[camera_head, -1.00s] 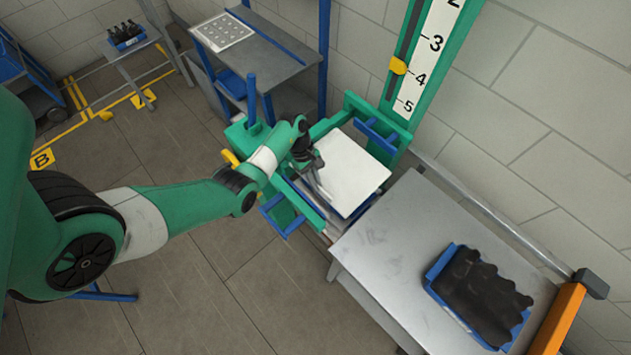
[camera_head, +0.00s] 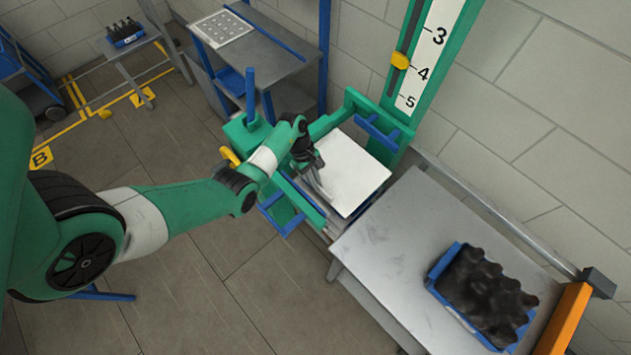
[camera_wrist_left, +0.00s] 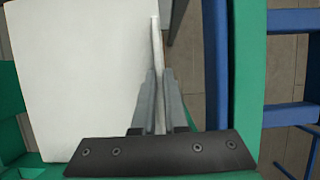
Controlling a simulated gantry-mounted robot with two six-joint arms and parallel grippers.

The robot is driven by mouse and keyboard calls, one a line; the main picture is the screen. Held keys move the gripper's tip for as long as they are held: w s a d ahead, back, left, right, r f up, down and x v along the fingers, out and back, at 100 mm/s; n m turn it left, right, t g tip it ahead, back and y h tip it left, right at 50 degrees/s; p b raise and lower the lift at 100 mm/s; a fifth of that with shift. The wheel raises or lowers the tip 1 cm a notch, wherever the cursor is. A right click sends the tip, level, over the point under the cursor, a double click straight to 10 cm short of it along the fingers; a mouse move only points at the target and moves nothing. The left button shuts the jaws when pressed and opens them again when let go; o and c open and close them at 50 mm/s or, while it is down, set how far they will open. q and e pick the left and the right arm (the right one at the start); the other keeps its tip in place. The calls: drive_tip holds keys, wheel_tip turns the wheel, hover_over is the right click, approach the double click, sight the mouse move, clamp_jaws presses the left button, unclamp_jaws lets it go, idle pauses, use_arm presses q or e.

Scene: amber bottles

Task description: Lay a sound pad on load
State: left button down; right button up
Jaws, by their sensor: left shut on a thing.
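A white square pad (camera_head: 350,172) lies flat or nearly flat in the green frame of the lift stand (camera_head: 318,130), between its blue side brackets. My left gripper (camera_head: 318,184) is at the pad's left edge, shut on that edge. In the left wrist view the fingers (camera_wrist_left: 157,95) pinch the pad's edge, and the white pad (camera_wrist_left: 75,70) fills the left side. What lies under the pad is mostly hidden; a little blue shows along its lower edge. My right gripper is not in view.
A grey metal table (camera_head: 385,255) at the right holds a blue crate of dark bottles (camera_head: 485,295). Behind stands a blue-legged bench with a perforated white sheet (camera_head: 222,30). A green post with a number scale (camera_head: 425,60) rises behind the pad. Another bottle crate (camera_head: 125,33) is far left.

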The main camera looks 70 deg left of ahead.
use_arm(q)
drive_tip(key=shift+f+b, duration=0.55)
drive_tip(key=shift+f, duration=0.15)
drive_tip(key=c, duration=0.9)
unclamp_jaws()
drive_tip(key=shift+r, duration=0.1)
drive_tip(key=p+v, duration=0.2)
drive_tip(key=v, duration=0.9)
drive_tip(key=shift+a+r+p, duration=0.2)
drive_tip(key=shift+r+p, duration=0.05)
drive_tip(key=shift+p, duration=0.15)
